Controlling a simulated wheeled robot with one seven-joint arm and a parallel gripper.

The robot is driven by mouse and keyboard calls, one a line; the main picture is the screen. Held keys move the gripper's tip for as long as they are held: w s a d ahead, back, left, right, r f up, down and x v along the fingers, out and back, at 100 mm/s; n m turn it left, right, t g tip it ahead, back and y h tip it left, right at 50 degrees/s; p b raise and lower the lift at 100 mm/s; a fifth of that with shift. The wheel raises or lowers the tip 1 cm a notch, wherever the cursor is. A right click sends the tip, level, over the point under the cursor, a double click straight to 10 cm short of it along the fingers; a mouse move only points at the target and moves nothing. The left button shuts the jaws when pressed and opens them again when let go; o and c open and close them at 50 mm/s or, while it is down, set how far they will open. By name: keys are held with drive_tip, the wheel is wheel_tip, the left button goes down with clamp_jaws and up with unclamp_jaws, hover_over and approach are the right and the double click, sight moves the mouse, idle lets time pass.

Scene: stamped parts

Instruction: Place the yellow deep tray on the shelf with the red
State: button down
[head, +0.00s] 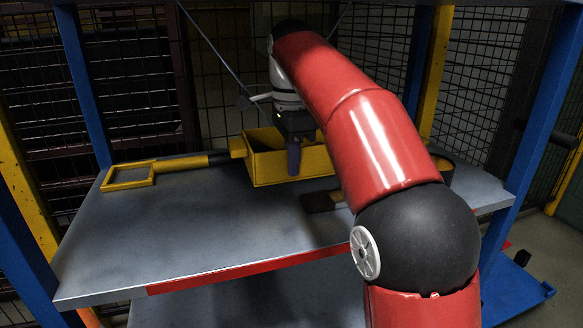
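The yellow deep tray (262,168) is in the head view, at the back middle of the upper shelf, upright with its open top facing up. My gripper (293,157) points down at the tray, with one dark finger in front of its front wall. The other finger is hidden, so I cannot tell whether the gripper is closed on the wall. I also cannot tell whether the tray touches the shelf. The grey upper shelf (190,235) has a red strip (245,273) along its front edge.
A yellow open frame with a dark handle (150,177) lies at the back left. A flat brown and dark item (322,201) lies before the tray. My arm hides much of the right side. Blue posts (85,80) stand at the corners. The front left is clear.

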drive_tip(key=shift+w, duration=0.3)
drive_tip(key=shift+f+b, duration=0.7)
drive_tip(key=shift+f, duration=1)
drive_tip(key=shift+f, duration=0.15)
drive_tip(key=c, duration=1.6)
unclamp_jaws()
wheel_tip(320, 180, up, 8)
drive_tip(key=shift+f+p, duration=0.25)
drive_tip(key=shift+p, duration=1)
drive_tip(key=shift+r, duration=0.1)
